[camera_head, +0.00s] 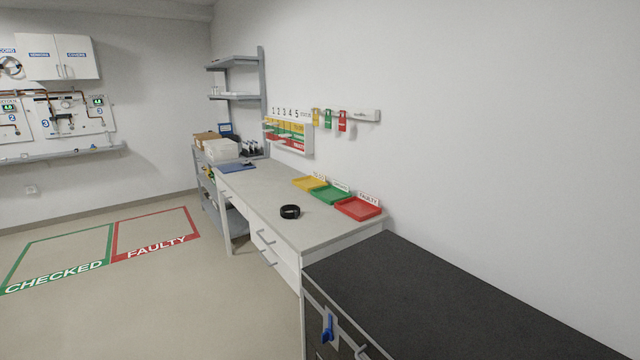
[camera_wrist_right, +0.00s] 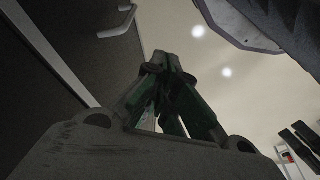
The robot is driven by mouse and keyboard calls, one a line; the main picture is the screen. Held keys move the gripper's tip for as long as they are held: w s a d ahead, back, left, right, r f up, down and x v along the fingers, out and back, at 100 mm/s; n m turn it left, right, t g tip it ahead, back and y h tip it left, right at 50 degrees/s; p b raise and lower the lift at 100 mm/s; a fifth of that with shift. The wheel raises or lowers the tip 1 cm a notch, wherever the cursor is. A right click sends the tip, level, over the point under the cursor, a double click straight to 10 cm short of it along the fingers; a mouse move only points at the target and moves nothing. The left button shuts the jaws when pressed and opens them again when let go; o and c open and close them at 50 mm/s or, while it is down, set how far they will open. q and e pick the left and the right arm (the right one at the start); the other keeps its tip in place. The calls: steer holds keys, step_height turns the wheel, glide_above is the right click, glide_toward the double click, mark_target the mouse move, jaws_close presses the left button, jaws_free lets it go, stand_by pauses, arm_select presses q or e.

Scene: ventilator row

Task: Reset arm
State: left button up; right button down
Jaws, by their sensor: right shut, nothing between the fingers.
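My right gripper (camera_wrist_right: 163,68) shows in the right wrist view with its fingers together and nothing between them. It hangs in the air near a dark cabinet front with a handle (camera_wrist_right: 117,24). Neither gripper shows in the head view. My left gripper is out of sight.
A dark-topped cabinet (camera_head: 440,300) stands close at the lower right. Beyond it, a light desk (camera_head: 255,190) holds a black ring-shaped object (camera_head: 290,211) and yellow (camera_head: 309,184), green (camera_head: 331,195) and red (camera_head: 358,208) trays. The floor at left is clear, with marked CHECKED (camera_head: 55,277) and FAULTY (camera_head: 156,248) areas.

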arm_select(q)
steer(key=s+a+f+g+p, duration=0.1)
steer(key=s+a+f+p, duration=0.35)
steer(key=p, duration=0.75)
arm_select(e)
steer(key=s+d+f+g, duration=0.1)
steer(key=s+d+f, duration=0.2)
steer(key=s+f, duration=0.3)
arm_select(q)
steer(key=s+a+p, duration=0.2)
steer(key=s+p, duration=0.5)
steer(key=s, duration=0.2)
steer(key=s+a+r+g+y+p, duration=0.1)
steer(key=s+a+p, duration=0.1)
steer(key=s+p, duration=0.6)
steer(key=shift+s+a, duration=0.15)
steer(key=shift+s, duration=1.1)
arm_select(e)
steer(key=s+d+r, duration=0.1)
steer(key=s+d, duration=0.2)
steer(key=s, duration=0.6)
steer(key=s+d+r+g+h, duration=0.1)
steer(key=s+d, duration=0.1)
steer(key=s, duration=0.7)
steer(key=shift+d+r, duration=0.25)
steer(key=shift+d, duration=0.15)
